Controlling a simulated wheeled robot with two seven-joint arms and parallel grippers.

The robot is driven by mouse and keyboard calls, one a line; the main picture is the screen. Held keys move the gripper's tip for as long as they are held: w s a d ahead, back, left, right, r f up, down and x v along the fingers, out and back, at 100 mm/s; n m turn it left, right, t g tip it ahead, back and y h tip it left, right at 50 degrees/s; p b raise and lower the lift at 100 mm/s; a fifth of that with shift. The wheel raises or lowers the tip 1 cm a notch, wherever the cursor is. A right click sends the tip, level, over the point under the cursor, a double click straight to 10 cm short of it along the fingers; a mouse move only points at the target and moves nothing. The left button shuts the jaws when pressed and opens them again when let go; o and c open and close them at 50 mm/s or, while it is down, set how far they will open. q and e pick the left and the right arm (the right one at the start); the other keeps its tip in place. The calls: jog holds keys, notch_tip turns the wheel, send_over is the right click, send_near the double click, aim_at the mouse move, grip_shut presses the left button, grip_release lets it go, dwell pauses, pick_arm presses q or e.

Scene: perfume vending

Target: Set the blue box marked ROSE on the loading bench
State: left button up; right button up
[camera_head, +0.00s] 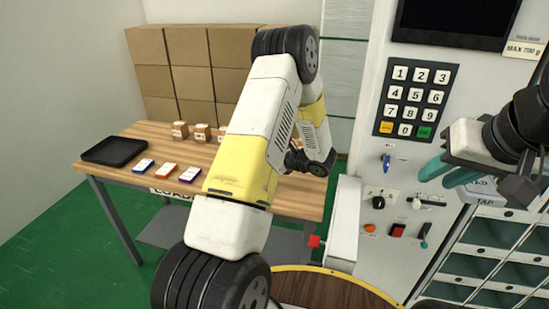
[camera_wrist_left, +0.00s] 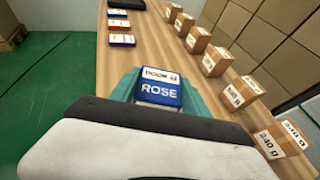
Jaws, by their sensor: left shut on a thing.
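The blue box marked ROSE (camera_wrist_left: 158,92) is between the teal fingers of my left gripper (camera_wrist_left: 160,88) in the left wrist view. That gripper is shut on it, label facing the camera. The wooden loading bench (camera_wrist_left: 146,50) lies beneath and beyond the box; I cannot tell whether the box touches it. In the head view the bench (camera_head: 143,130) stands at the left, and my left arm crosses in front of its right part, hiding the box. My right gripper (camera_head: 449,172) is at the right with its teal fingers apart, in front of the vending panel.
A black tray (camera_head: 115,150) lies at the bench's left end. Several brown weight cartons (camera_wrist_left: 239,93) stand along the back. Bare wood runs between the two rows.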

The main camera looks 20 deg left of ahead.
pick_arm(q)
jog(key=shift+f, duration=1.55)
jog(key=shift+f, duration=0.1)
jog(key=o, duration=1.5)
